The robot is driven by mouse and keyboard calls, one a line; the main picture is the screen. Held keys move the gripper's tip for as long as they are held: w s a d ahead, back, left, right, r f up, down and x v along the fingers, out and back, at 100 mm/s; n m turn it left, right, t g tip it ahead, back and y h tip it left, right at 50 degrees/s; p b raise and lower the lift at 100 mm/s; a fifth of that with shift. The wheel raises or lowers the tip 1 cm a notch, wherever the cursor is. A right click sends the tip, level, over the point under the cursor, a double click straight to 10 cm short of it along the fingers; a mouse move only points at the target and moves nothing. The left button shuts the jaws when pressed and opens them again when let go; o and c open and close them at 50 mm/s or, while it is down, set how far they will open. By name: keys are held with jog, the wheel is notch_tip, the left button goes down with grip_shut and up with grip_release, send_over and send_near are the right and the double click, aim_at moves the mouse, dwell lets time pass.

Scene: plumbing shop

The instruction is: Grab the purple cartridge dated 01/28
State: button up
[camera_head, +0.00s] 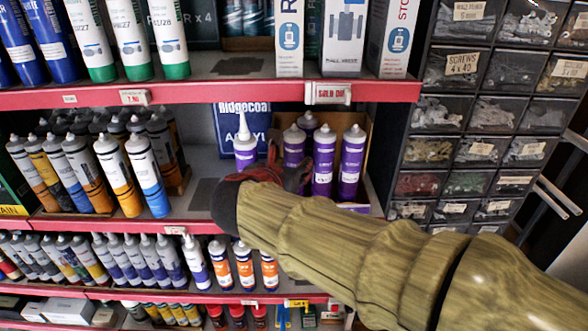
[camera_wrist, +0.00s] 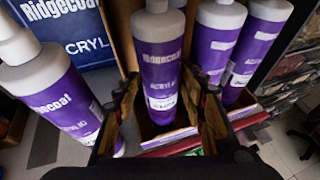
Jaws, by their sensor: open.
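Several purple cartridges with grey caps stand upright on the middle shelf in the head view. One purple cartridge (camera_head: 293,146) is at the front left of a cardboard box; in the wrist view what looks like the same cartridge (camera_wrist: 161,52) stands between my fingers. Its small white date label is too blurred to read. My gripper (camera_wrist: 165,92) is open around its lower part, and I cannot tell whether the fingers touch it. Other purple cartridges (camera_head: 323,160) (camera_head: 351,158) stand to its right. A separate purple cartridge (camera_head: 245,152) with a white nozzle stands left of the box.
A blue Ridgecoat acrylic sign (camera_head: 228,118) stands behind the separate cartridge. The red-edged upper shelf (camera_head: 225,93) runs close above. Orange and blue tubes (camera_head: 147,172) crowd the left, with bare shelf between. Screw drawers (camera_head: 425,150) stand at the right.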

grip_shut()
dwell(0.5)
jog(key=shift+r, duration=0.1)
